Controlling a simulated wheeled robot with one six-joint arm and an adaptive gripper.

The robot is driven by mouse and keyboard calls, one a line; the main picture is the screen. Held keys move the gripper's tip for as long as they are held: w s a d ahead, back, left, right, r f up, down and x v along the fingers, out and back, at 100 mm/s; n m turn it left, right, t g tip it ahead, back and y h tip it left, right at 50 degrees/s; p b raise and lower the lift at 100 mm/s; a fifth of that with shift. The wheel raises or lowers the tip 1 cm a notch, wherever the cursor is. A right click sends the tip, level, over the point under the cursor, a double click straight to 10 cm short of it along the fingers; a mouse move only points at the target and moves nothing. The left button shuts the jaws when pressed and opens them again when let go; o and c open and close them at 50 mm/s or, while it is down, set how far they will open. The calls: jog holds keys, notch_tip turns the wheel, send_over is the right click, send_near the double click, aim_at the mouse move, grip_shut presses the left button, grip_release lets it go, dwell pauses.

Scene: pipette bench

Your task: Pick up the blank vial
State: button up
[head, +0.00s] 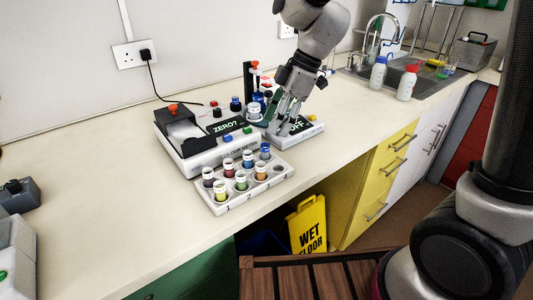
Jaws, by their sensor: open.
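My gripper (286,118) is open, pointing down over the right side of the bench instruments. No vial shows clearly between its fingers. A vial with a blue part (265,151) stands at the rack's back right corner. Another pale-topped vial (254,110) stands by the instrument, just left of my gripper. I cannot tell which vial is the blank; no label for it is readable.
A grey-white instrument (190,160) reading "ZERO?" stands left of my gripper. A flat white unit (305,130) marked "OFF" lies below and right of it. Bottles (378,73) stand by the sink. A yellow wet-floor sign (308,225) stands below.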

aim_at(262, 155)
jog(key=x, duration=0.7)
jog(key=shift+s, duration=0.35)
jog(key=c, duration=0.9)
